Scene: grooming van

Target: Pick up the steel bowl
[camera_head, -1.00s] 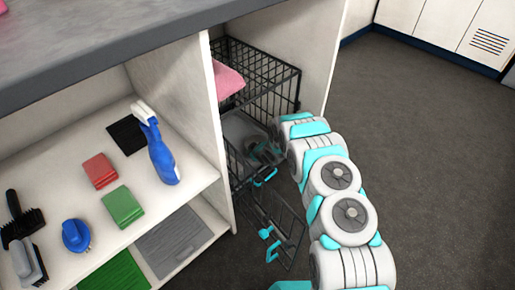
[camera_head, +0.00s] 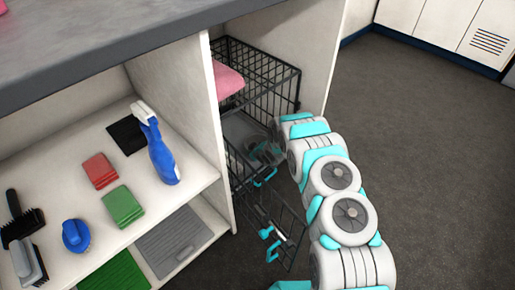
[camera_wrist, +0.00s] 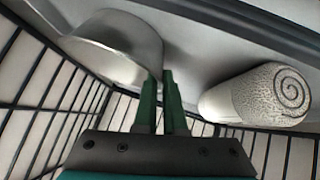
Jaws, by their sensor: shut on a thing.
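The steel bowl (camera_wrist: 115,42) shows in the upper left of the wrist view, a smooth shiny metal shape inside the wire crate. My gripper (camera_wrist: 165,82) has its green fingers close together at the bowl's near edge, shut on its rim. In the head view my arm reaches in through the crate's front, and my gripper (camera_head: 268,152) is small and dim behind the bars. I cannot make out the bowl clearly there.
The wire crate (camera_head: 285,87) surrounds my gripper, and its door (camera_head: 275,215) hangs open beside my arm. A rolled patterned towel (camera_wrist: 262,95) lies right of my fingers. Shelves with brushes and a blue spray bottle (camera_head: 160,155) stand left.

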